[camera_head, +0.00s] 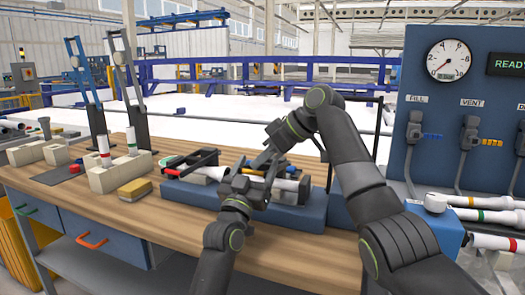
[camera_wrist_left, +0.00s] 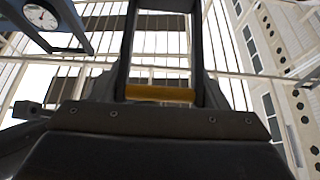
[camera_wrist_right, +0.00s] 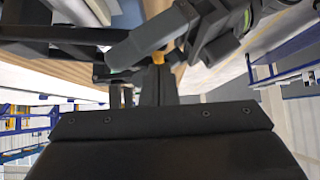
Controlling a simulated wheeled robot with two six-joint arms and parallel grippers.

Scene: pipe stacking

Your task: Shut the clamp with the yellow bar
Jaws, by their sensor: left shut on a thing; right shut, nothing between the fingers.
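The yellow bar (camera_wrist_left: 160,93) lies across between the two fingers of my left gripper (camera_wrist_left: 160,75) in the left wrist view. My left gripper (camera_head: 262,183) is shut on it, over the blue fixture (camera_head: 297,215) in the head view. The clamp itself is mostly hidden behind my arms there. My right gripper (camera_head: 265,160) is shut and empty, just behind and above the left one. In the right wrist view its closed fingers (camera_wrist_right: 159,82) are close to a small orange-yellow piece (camera_wrist_right: 158,57), with my other arm's dark links beside it. I cannot tell whether they touch.
White pipes lie in the blue fixture. Left of it are beige blocks (camera_head: 118,175), a yellow sponge-like block (camera_head: 135,190) and upright dark stands (camera_head: 136,95). A blue gauge panel (camera_head: 470,110) stands at right. The wooden bench front (camera_head: 165,225) is clear.

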